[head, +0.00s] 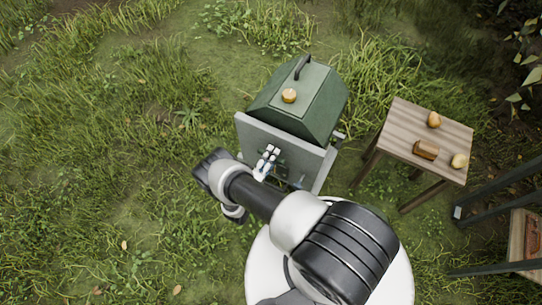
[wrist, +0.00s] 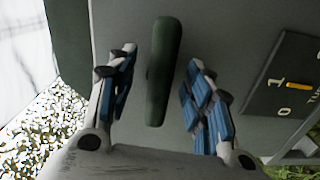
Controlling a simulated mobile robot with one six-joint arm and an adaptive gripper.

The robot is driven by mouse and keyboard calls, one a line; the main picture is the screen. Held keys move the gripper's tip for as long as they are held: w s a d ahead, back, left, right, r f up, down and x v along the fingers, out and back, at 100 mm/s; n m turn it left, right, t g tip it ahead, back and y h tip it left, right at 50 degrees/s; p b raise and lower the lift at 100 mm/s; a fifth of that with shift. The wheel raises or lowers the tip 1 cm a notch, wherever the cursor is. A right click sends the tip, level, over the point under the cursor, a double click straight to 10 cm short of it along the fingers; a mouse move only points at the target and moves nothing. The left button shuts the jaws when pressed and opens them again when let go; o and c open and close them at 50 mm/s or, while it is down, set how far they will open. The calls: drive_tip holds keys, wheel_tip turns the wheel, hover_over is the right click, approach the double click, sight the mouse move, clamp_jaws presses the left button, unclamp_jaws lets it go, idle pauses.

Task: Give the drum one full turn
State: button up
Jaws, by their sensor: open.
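The green drum (head: 315,100) stands on the grass, behind a grey upright panel (head: 290,145). A dark handle (head: 303,66) arches over its top. My gripper (head: 270,155) is at the panel's near face. In the wrist view my gripper (wrist: 160,62) is open, with one finger on each side of a dark green bar (wrist: 157,105). The bar stands upright in the picture and gaps show on both sides. A dark dial plate (wrist: 285,85) at right shows 0, 1 and an orange mark near the 1. In the head view my arm hides part of the panel.
A yellow-brown round thing (head: 289,95) sits on the drum's top. A wooden table (head: 405,120) at right holds two pear-like fruits (head: 433,119) and a brown block-like thing (head: 426,150). Dark rails (head: 500,190) and a wooden box (head: 517,235) are at far right. Grass at left is open.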

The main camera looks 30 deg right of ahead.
drive_tip(key=v, duration=0.9)
drive_tip(key=shift+s+a, duration=0.25)
drive_tip(key=shift+a, duration=0.05)
drive_tip(key=w+r+m+g+y, duration=0.15)
drive_tip(key=r+g, duration=0.25)
drive_tip(key=r, duration=0.7)
drive_tip(key=w+d+r+m+g+y, duration=0.1)
drive_tip(key=r+m+g, duration=0.25)
drive_tip(key=r, duration=0.65)
drive_tip(key=w+r+m+g+y, duration=0.15)
drive_tip(key=r+g, duration=0.35)
drive_tip(key=r, duration=0.6)
drive_tip(key=s+a+r+t+y, duration=0.1)
drive_tip(key=s+r+t+y, duration=0.5)
drive_tip(key=s+r, duration=1.3)
drive_tip(key=shift+s+a+r+t+y, duration=0.3)
drive_tip(key=shift+r+y, duration=0.35)
drive_tip(key=shift+y, duration=1.65)
